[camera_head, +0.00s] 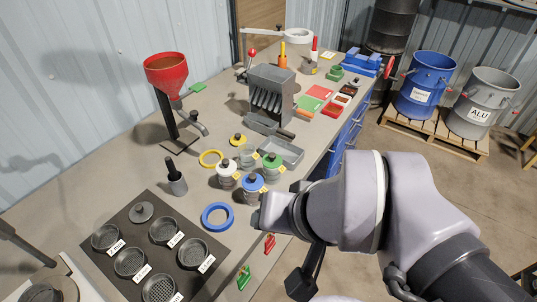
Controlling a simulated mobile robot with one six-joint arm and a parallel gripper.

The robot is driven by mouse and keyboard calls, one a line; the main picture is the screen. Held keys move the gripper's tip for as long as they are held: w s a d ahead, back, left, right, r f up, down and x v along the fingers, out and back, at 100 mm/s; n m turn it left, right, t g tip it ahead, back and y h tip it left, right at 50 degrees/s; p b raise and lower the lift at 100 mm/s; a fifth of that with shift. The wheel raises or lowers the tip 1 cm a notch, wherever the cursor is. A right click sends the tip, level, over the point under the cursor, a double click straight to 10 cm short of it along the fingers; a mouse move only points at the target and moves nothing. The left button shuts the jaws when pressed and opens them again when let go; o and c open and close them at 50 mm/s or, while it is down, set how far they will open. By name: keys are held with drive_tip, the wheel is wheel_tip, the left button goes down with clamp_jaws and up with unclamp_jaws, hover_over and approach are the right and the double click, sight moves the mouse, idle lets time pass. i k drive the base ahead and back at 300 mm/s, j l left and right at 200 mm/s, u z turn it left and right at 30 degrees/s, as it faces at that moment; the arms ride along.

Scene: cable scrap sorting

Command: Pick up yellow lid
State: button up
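The yellow lid (238,140) has a dark knob and lies on the grey workbench (110,170), behind a group of small jars. A yellow ring (210,158) lies flat just to its front left. The jars have a white lid (226,168), a blue lid (254,182) and a green lid (272,161). My gripper (266,214) is at the bench's front edge, in front of the blue-lidded jar and apart from the yellow lid. Its fingers are hardly visible, so I cannot tell its opening.
A blue ring (217,217) lies left of my gripper. A metal tray (288,154) sits behind the jars. A mortar with pestle (176,180), a red funnel stand (167,72) and a black board of sieves (150,226) stand left. A grey slotted box (270,92) stands further back.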

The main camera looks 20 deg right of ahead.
sight(236, 140)
drive_tip(key=i+l+u, duration=0.15)
drive_tip(key=i+l, duration=0.2)
drive_tip(key=i+l+u, duration=0.2)
drive_tip(key=i+l, duration=0.15)
drive_tip(key=l, duration=0.15)
drive_tip(key=i+l+u, duration=0.15)
drive_tip(key=i+l, duration=0.15)
drive_tip(key=l, duration=0.15)
